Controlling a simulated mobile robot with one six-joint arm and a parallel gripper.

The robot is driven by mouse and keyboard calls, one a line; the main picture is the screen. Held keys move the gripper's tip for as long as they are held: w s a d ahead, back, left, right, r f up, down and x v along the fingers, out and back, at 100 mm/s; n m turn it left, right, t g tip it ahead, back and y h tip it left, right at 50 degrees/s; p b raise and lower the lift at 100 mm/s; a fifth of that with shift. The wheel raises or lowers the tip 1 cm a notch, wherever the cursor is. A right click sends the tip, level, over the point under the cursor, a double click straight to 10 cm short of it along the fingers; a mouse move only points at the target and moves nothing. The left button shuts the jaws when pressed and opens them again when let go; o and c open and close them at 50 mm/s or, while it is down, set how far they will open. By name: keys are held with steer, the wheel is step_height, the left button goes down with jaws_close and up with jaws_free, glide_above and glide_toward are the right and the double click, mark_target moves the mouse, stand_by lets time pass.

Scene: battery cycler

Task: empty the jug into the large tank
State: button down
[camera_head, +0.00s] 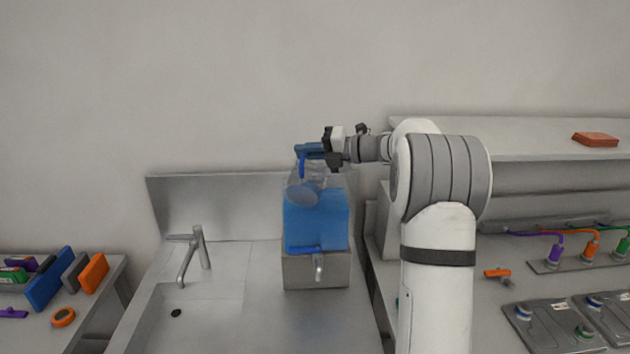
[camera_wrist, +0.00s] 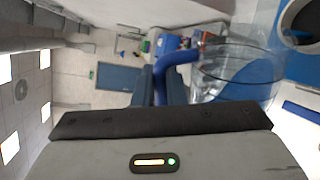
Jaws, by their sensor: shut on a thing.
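My gripper (camera_head: 308,151) is above the tank, shut on the jug's blue handle. In the wrist view the handle (camera_wrist: 178,57) passes between the fingers of my gripper (camera_wrist: 161,84), and the clear jug (camera_wrist: 235,70) is to their right. I see no clear liquid level in the jug.
A sink with a faucet (camera_head: 195,255) is left of the tank. A side table (camera_head: 115,265) with coloured cases is at far left. A shelf (camera_head: 540,150) and a bench with cabled connectors (camera_head: 555,252) are at right. A wall stands behind.

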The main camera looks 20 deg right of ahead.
steer(key=shift+s+r, duration=0.1)
steer(key=shift+r, duration=0.1)
steer(key=shift+w+d, duration=0.1)
steer(key=shift+w, duration=0.2)
steer(key=shift+s+r+m, duration=0.1)
steer(key=shift+r+m, duration=0.15)
steer(key=shift+m, duration=0.05)
steer(key=shift+w+d+f, duration=0.1)
steer(key=shift+w+d, duration=0.05)
steer(key=shift+w, duration=0.3)
steer(key=shift+s+d, duration=0.1)
